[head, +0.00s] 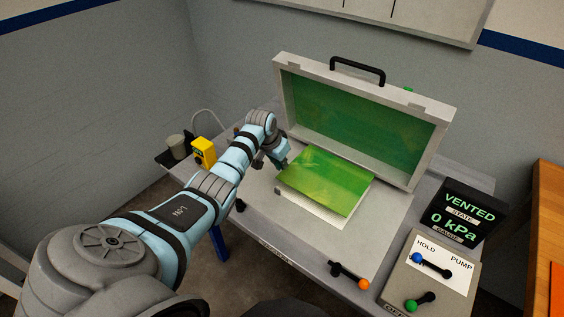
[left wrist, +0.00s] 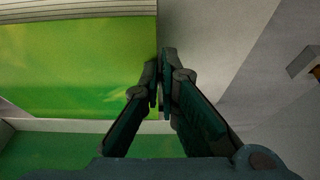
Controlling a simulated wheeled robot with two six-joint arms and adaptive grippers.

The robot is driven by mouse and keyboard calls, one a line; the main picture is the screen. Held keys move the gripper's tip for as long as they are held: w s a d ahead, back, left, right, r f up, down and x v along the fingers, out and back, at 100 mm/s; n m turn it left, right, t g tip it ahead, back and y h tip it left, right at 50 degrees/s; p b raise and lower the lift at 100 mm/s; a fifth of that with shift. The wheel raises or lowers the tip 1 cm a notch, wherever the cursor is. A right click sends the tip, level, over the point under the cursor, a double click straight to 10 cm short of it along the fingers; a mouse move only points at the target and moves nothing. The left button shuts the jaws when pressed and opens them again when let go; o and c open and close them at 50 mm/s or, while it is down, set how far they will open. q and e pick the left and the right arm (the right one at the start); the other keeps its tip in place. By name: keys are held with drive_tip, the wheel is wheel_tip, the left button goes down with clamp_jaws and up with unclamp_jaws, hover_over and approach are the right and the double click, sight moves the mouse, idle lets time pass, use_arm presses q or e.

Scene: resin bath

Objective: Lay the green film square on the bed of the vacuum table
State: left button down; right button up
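The green film square (head: 327,181) is flat and glossy, over the pale bed (head: 318,211) of the vacuum table (head: 268,229). A white strip of the bed shows along its near edge, and the film looks slightly raised above it. My left gripper (head: 284,163) is at the film's left edge, its fingers closed together. In the left wrist view the fingertips (left wrist: 161,62) meet at the edge of the film (left wrist: 75,70), and they appear to pinch it; the exact contact is hard to see. My right gripper is in neither view.
The table's lid (head: 283,99) stands open behind the bed, with a green sheet inside and a black handle (head: 358,70). A gauge display (head: 463,213) reads VENTED, 0 kPa. A control box (head: 428,279) and an orange-tipped lever (head: 350,276) are at front right. A yellow device (head: 203,152) stands left.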

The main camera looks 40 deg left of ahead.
sight(282, 173)
use_arm(q)
drive_tip(key=shift+p, duration=0.35)
drive_tip(key=shift+f, duration=0.15)
drive_tip(key=shift+f+b, duration=1.7)
drive_tip(key=shift+f, duration=0.55)
drive_tip(key=c, duration=1.7)
unclamp_jaws()
